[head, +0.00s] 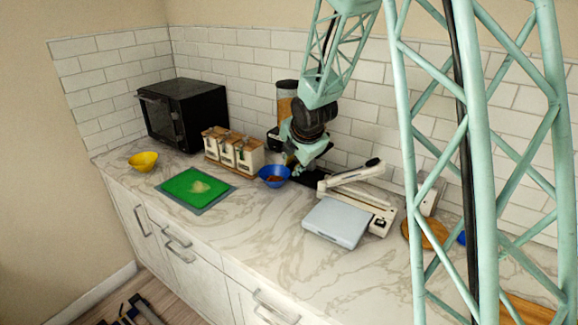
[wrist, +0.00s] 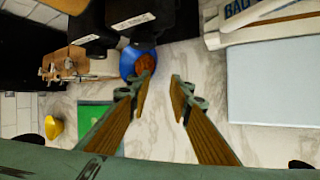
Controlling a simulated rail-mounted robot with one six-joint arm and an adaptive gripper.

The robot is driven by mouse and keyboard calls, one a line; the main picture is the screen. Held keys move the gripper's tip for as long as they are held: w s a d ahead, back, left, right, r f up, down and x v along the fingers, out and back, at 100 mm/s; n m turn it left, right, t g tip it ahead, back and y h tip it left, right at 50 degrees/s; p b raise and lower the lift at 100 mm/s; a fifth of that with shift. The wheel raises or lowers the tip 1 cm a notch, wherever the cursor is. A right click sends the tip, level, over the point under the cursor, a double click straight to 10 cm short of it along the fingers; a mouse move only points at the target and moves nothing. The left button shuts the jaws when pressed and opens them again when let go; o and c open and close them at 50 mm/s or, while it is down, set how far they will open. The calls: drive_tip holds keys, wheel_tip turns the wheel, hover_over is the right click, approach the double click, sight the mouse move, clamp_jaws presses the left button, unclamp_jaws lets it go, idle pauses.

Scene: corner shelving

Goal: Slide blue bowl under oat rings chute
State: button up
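The blue bowl (head: 273,176) stands upright on the marble counter beside my gripper, with brown contents inside. In the wrist view the bowl (wrist: 129,64) sits just beyond the left fingertip, partly hidden by black dispenser chutes (wrist: 136,20) with white labels too small to read. The dispenser's clear canister (head: 287,101) holds orange-brown pieces; my arm hides much of the dispenser in the head view. My gripper (head: 297,163) is low by the dispenser. In the wrist view its fingers (wrist: 161,88) are spread with nothing between them.
A wooden rack of white containers (head: 232,152) stands left of the bowl. A green board (head: 190,188), yellow bowl (head: 143,161) and black microwave (head: 183,108) lie further left. A white appliance (head: 362,190) and pale flat-topped device (head: 336,222) stand right. Counter in front of the bowl is clear.

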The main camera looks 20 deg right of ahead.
sight(284, 180)
drive_tip(key=shift+n, duration=0.9)
drive_tip(key=shift+w+a+f+p, duration=0.15)
drive_tip(key=shift+w+f+p, duration=0.25)
drive_tip(key=shift+w+f, duration=1.15)
drive_tip(key=shift+w+r, duration=0.1)
drive_tip(key=shift+r, duration=0.05)
drive_tip(key=shift+w, duration=0.1)
drive_tip(key=shift+a+b+x, duration=0.2)
drive_tip(key=shift+b+x, duration=0.2)
drive_tip(key=shift+x, duration=6.45)
clamp_jaws()
